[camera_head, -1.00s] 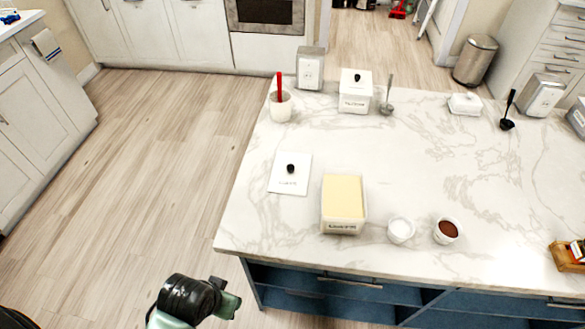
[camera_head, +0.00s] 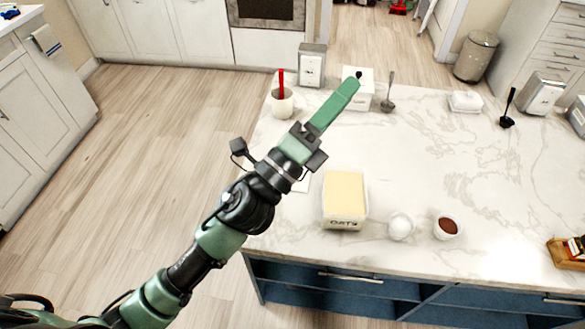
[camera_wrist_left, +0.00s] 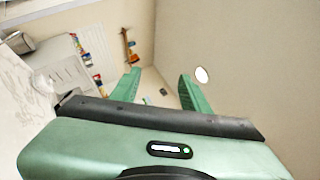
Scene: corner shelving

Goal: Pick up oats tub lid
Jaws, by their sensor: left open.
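The oats tub (camera_head: 344,223), a white container labelled OATS and filled to the top with pale yellow contents, stands uncovered near the counter's front edge. Its flat white lid lies left of the tub; only a sliver of the lid (camera_head: 302,186) shows in the head view, with the rest and its black knob hidden behind my left arm. My left gripper (camera_head: 350,84) is raised above the counter, pointing up and right, past the lid. In the left wrist view the left gripper (camera_wrist_left: 160,83) has two green fingers apart with nothing between them. My right gripper is not in view.
Two small bowls, one white (camera_head: 401,227) and one with brown contents (camera_head: 447,227), stand right of the tub. A white pot with a red utensil (camera_head: 281,103), a lidded white canister (camera_head: 362,98) and a ladle (camera_head: 388,104) stand behind. The counter's middle right is clear.

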